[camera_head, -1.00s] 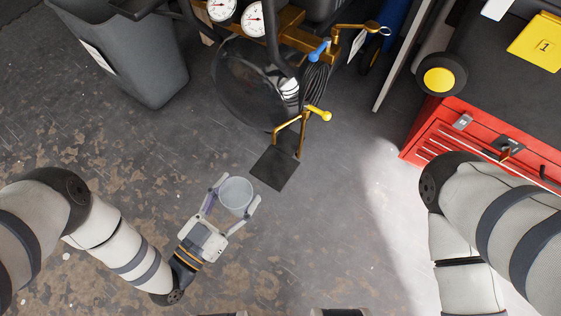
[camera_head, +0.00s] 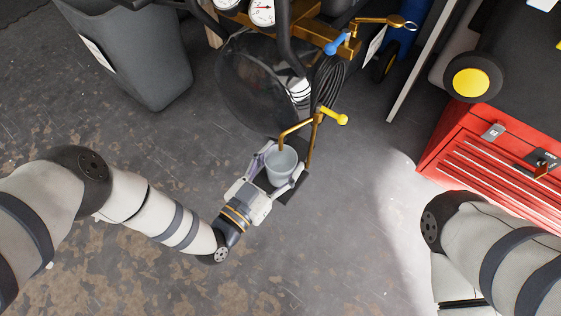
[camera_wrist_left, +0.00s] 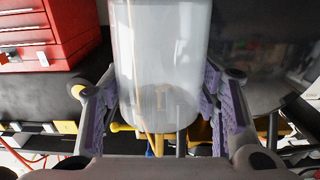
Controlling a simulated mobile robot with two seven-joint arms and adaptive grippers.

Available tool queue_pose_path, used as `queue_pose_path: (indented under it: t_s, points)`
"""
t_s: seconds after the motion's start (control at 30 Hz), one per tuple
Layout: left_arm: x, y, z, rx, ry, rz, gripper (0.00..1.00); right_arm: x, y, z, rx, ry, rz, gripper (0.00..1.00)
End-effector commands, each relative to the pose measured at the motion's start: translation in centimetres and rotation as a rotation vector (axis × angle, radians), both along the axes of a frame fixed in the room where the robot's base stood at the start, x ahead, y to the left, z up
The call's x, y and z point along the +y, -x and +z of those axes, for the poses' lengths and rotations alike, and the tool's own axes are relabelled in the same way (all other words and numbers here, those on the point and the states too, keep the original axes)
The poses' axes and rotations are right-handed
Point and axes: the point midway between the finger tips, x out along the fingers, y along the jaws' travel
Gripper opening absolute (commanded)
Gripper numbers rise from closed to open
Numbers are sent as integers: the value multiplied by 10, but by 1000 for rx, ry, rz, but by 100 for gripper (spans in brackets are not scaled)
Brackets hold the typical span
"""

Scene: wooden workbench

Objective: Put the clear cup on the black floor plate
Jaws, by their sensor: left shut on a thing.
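The clear cup (camera_head: 281,168) is held between the fingers of my left gripper (camera_head: 283,160), which is shut on it. In the left wrist view the cup (camera_wrist_left: 160,65) fills the space between the purple finger pads. In the head view the cup appears over the black floor plate (camera_head: 293,194), whose edges show around the cup and fingers. I cannot tell whether the cup's base touches the plate. My right gripper is out of view; only part of that arm shows at the lower right.
A brass pipe with a yellow handle (camera_head: 334,116) rises close beside the plate and cup. Behind are a dark round tank (camera_head: 250,85) and gauges (camera_head: 262,11). A grey bin (camera_head: 140,60) stands upper left, a red tool chest (camera_head: 480,150) right. Floor in front is clear.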

Motion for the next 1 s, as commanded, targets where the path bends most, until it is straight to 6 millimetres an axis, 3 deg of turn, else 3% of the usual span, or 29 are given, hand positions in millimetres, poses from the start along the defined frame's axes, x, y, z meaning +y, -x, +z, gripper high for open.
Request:
queue_pose_path:
  t_s: [0.17,0.2,0.27,0.63,1.0]
  points:
    - [0,0,-3,1,-1,-1,28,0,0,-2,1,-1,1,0]
    - [0,0,-3,1,-1,-1,62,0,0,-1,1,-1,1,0]
    - [0,1,-2,1,-1,-1,76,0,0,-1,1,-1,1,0]
    - [1,2,2,1,-1,0,76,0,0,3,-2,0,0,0]
    - [55,77,4,2,-1,-1,76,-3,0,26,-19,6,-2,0]
